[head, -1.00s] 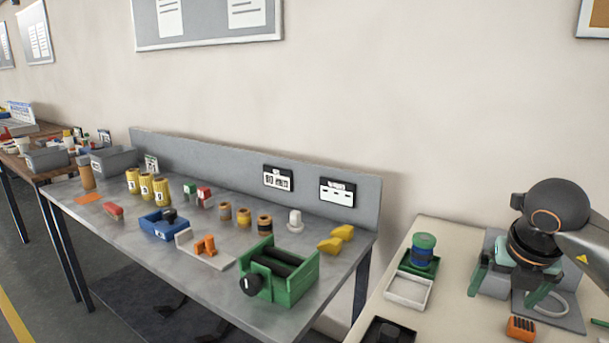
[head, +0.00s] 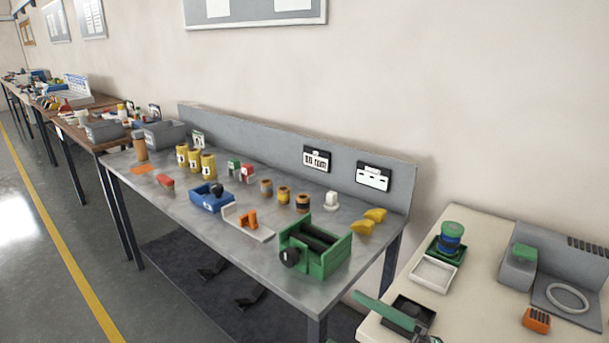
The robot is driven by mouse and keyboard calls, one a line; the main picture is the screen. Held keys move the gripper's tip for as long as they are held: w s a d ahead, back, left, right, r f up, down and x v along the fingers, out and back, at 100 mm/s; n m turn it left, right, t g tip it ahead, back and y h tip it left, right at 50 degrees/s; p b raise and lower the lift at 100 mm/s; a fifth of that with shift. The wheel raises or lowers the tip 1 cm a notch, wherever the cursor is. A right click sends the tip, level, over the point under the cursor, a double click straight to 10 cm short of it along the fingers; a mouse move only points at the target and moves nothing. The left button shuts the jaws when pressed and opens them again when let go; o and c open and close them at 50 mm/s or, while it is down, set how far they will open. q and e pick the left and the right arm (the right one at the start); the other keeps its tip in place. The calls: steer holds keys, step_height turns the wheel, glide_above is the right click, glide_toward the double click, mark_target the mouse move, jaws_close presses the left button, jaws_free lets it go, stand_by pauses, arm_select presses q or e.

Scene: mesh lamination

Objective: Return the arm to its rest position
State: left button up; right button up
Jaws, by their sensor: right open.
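The rest of the right hand and arm is cut off by the frame. My left gripper is not in view.
A grey fixture with a green-topped block (head: 524,252) and a pale ring (head: 567,298) stands on the cream bench (head: 480,318). Nearby are a green-and-blue spool (head: 450,238), a white tray (head: 433,275) and an orange block (head: 537,320). A cluttered grey table (head: 190,222) stands left.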

steer(key=d+f+m+t+h+p, duration=0.2)
steer(key=d+f+m+t+h, duration=0.55)
steer(key=f+m+h, duration=0.75)
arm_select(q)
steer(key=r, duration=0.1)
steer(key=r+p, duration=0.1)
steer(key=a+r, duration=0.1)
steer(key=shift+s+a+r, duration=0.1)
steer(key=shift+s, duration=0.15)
arm_select(e)
steer(key=s+d+f+m+g+h, duration=0.1)
steer(key=s+f+m+g, duration=0.6)
steer(key=s+f, duration=0.5)
steer(key=shift+s+d+f, duration=0.2)
steer(key=shift+s+f, duration=0.05)
steer(key=shift+s, duration=0.3)
steer(key=shift+g, duration=0.25)
